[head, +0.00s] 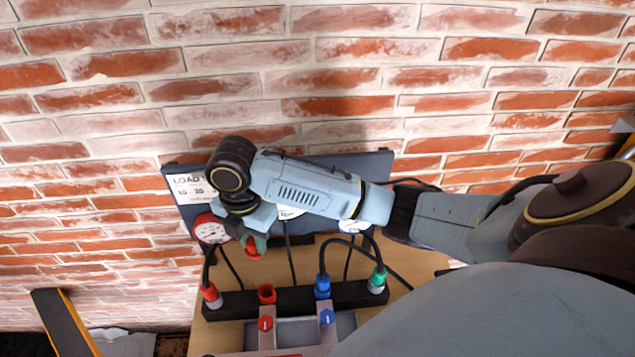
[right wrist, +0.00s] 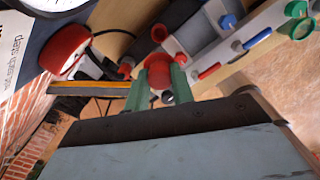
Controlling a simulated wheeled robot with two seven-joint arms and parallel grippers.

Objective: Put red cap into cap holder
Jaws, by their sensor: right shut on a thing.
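My right gripper (head: 257,238) reaches in from the right, in front of the panel. Its green fingers (right wrist: 160,88) are shut on a red, round piece, which looks like the red cap (right wrist: 158,70). In the head view the red cap (head: 252,248) shows just below the fingers, apart from and above the black socket strip (head: 240,304). A red socket (head: 267,293) on the strip has no plug in it. In front of the strip is a grey holder (head: 296,330) with a red piece (head: 265,323) and a blue piece (head: 326,317). My left gripper is out of view.
A red plug (head: 211,295), a blue plug (head: 322,285) and a green plug (head: 377,280) with black cables sit in the strip. A dark panel (head: 375,165) with a red-rimmed gauge (head: 211,229) stands behind, against the brick wall. A yellow-and-black bar (head: 66,322) is at lower left.

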